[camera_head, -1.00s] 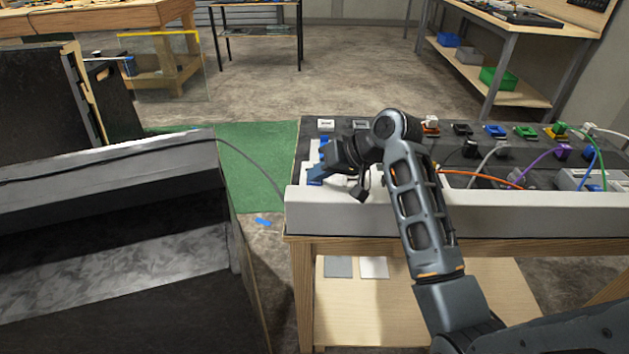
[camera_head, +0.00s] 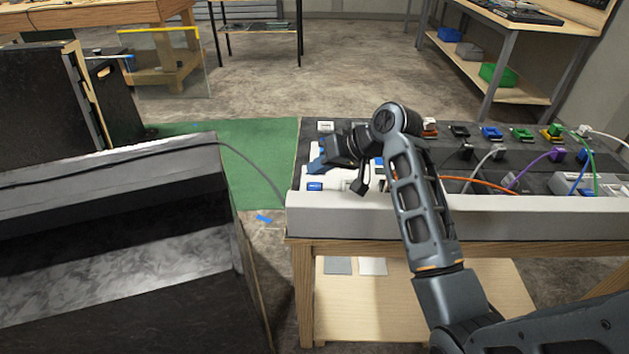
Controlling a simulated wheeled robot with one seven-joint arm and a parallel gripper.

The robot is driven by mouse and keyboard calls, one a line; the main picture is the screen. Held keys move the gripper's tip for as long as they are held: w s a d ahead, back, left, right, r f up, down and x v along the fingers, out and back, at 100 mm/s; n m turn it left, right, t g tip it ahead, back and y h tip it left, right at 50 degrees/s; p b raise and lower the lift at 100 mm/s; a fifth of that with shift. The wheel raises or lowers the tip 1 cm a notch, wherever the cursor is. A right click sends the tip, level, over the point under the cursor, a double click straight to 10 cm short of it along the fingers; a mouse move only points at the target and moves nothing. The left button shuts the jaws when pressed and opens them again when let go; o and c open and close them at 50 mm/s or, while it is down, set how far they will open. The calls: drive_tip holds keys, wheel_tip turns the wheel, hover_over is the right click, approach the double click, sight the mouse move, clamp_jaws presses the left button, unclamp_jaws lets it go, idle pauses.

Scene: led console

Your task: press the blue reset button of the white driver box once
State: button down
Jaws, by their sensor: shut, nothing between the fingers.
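The white driver box (camera_head: 341,185) lies at the left front of the dark console top, partly hidden by my gripper and arm. A blue button (camera_head: 314,186) shows on its left front part, uncovered.
A pale raised rail (camera_head: 520,212) runs along the console's front edge. To the right stand several coloured connectors and cables, including an orange cable (camera_head: 470,180). A black open-fronted cabinet (camera_head: 110,240) stands at left, with green floor (camera_head: 255,150) beyond it.

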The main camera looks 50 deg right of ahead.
sight(318, 187)
drive_tip(key=shift+r+p, duration=1.4)
drive_tip(key=shift+r, duration=0.3)
